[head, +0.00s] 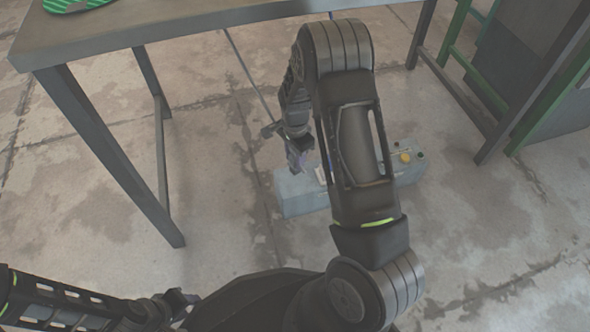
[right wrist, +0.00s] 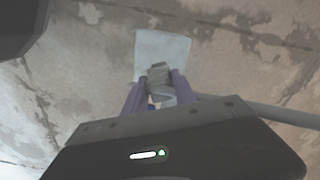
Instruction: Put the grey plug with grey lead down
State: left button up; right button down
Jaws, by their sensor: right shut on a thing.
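My right gripper (head: 298,160) hangs low in front of the table, beside the left part of a grey-blue box on the floor. In the right wrist view its two purple fingers (right wrist: 157,88) are shut on the grey plug (right wrist: 158,77). The plug lies between the fingertips, with a pale flat surface behind it in the picture. A grey lead (right wrist: 265,113) runs off to the right there.
The grey-blue box (head: 303,198) has yellow and green round parts on its right end, and my right arm hides its middle. A green-framed stand (head: 520,120) is at the right.

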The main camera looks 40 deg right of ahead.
jog(key=shift+r, duration=0.1)
notch_tip(320, 180, down, 4)
jog(key=shift+f+b, duration=0.2)
jog(key=shift+b, duration=1)
jog(key=shift+f, duration=0.3)
jog(key=shift+f, duration=0.2)
jog(key=c, duration=1)
grip_release()
jog(key=shift+r, duration=0.15)
